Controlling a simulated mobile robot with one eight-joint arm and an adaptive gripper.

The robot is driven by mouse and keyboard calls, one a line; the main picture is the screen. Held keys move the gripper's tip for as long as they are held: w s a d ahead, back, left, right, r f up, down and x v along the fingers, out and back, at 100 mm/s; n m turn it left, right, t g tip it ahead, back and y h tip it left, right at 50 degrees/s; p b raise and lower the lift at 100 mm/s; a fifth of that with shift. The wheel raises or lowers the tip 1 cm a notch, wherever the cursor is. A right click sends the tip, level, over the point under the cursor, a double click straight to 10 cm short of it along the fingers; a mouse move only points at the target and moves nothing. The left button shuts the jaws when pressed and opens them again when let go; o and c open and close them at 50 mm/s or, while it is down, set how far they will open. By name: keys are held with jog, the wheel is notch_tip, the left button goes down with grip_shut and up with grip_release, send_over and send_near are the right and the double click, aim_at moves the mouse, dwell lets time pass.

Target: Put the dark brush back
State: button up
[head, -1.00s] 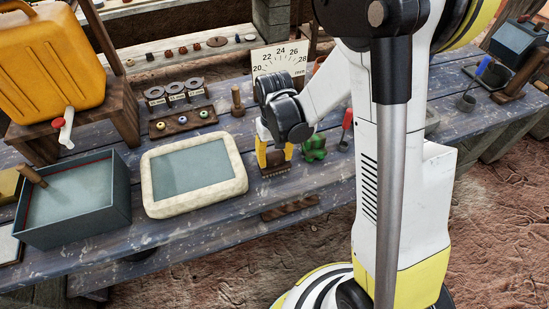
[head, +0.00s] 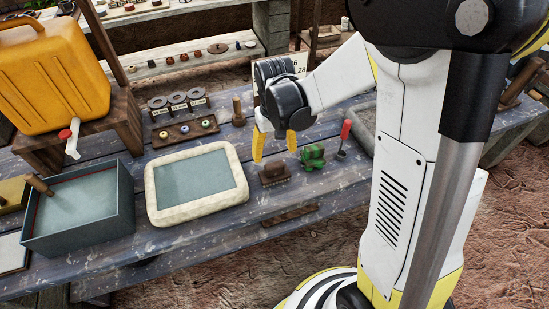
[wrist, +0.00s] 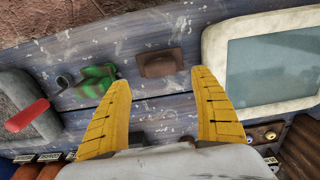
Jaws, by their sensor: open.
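The dark brush (head: 274,173), a small dark brown block-like piece, sits on the blue-grey plank table between the pale-framed panel and a green object. It also shows in the wrist view (wrist: 160,63), just beyond and between the fingertips. My gripper (head: 275,150) is open and empty above the brush, its two yellow fingers apart and pointing down. In the wrist view my gripper (wrist: 163,80) frames the brush with clear space on both sides. The brush's underside is hidden.
The pale-framed panel (head: 153,201) lies left of the brush. The green object (head: 312,156) and a red-handled tool (head: 344,138) stand close on its right. A dark wooden strip (head: 290,215) lies near the front edge. A wooden rack with rings (head: 184,132) and a peg (head: 238,112) stand behind.

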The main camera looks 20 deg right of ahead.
aim_at(275, 165)
jog(key=s+r+t, duration=0.3)
jog(key=s+r, duration=0.3)
jog(key=r, duration=0.2)
jog(key=s+r+t+p, duration=0.1)
jog(key=s+r+t, duration=0.3)
jog(key=r, duration=0.5)
jog(key=s, duration=0.2)
jog(key=shift+s, duration=0.35)
jog(key=shift+d, duration=0.1)
